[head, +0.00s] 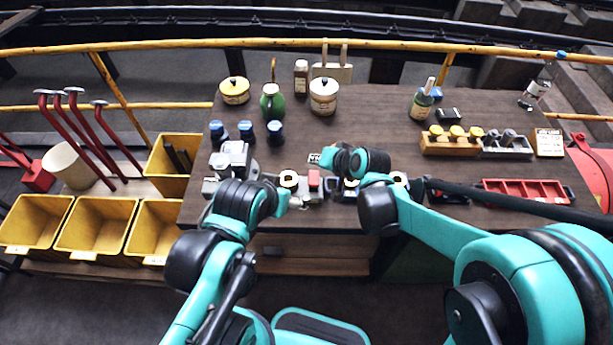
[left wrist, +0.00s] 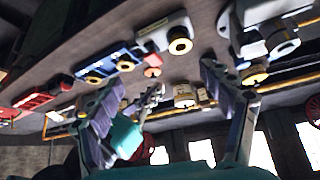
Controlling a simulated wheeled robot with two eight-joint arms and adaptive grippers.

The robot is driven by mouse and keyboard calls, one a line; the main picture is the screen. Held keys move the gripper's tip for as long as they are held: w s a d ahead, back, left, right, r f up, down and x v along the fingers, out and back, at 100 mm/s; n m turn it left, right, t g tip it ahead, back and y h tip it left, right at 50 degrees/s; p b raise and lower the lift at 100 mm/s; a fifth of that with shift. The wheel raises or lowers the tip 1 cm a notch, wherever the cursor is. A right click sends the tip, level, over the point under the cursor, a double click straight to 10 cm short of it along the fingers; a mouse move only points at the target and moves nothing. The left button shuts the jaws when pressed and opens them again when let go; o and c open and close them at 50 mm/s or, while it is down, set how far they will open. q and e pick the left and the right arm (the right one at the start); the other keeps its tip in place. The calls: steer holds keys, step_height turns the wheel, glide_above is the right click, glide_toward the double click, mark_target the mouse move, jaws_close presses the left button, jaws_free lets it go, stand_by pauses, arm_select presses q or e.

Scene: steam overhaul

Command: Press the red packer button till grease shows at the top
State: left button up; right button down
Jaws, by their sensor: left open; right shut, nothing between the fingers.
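A small red block-like part (head: 314,181), which may be the red packer button, shows among small fittings along the bench's front edge. Grease at the packer's top cannot be made out. My right gripper (head: 328,157) is shut and empty, above the bench just behind and right of the red part. My left gripper (head: 284,203) is at the front edge, left of the red part, and its fingertips are hard to see in the head view. In the left wrist view its two fingers (left wrist: 165,108) are spread wide, with nothing between them. A small orange-red knob (left wrist: 152,72) shows beyond them.
Brass-ringed fittings (head: 289,180) stand close to both grippers. Blue-capped jars (head: 246,131), a green jug (head: 272,103) and a cream pot (head: 323,97) stand behind. A red tray (head: 527,190) lies at right; yellow bins (head: 96,225) are at left. The bench's middle (head: 380,120) is fairly clear.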

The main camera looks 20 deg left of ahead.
arm_select(q)
jaws_close()
stand_by(1.3)
